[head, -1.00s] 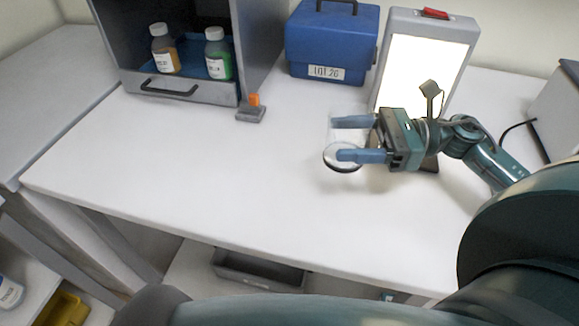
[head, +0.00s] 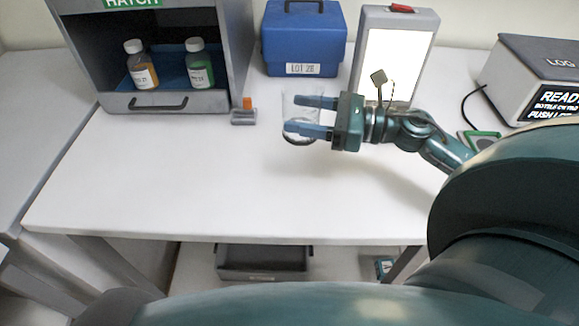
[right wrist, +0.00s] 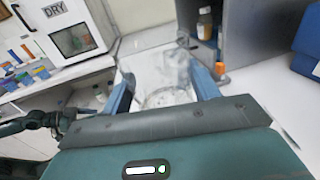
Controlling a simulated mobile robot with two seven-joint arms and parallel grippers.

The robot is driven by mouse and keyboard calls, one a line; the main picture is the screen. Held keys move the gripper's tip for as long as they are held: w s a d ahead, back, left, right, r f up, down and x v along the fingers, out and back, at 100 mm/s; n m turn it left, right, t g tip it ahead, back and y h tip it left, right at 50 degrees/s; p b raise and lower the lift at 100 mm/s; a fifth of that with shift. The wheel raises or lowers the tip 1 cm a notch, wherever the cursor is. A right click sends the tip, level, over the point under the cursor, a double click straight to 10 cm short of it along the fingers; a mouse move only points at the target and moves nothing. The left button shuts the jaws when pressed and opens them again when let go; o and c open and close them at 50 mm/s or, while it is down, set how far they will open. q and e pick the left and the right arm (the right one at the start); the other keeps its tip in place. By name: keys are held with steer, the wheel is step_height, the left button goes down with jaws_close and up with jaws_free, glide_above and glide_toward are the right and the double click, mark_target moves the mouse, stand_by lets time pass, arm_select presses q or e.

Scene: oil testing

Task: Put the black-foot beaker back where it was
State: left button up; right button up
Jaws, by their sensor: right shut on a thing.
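The clear beaker (head: 289,106) with a dark ring at its foot is between the blue fingers of my right gripper (head: 316,117). The gripper is shut on it, over the white table in front of the blue box. Soft shadow on the table below suggests a small gap, but its height is hard to tell. In the right wrist view the beaker (right wrist: 165,76) shows as clear, blurred glass between the two fingers (right wrist: 164,92).
An open grey hatch cabinet (head: 225,60) holds an amber bottle (head: 145,75) and a green bottle (head: 200,73). An orange-tipped grey block (head: 243,117) sits by its corner. Behind stand a blue box (head: 303,45) and a lit panel (head: 388,62). The table's front (head: 230,200) is clear.

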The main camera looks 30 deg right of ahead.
steer(key=shift+w+a, duration=0.1)
steer(key=shift+a, duration=0.05)
step_height(320, 180, down, 5)
steer(key=shift+f, duration=2.45)
steer(key=shift+f+b, duration=0.25)
steer(key=shift+b, duration=0.05)
steer(key=o, duration=1.1)
steer(key=shift+r, duration=0.1)
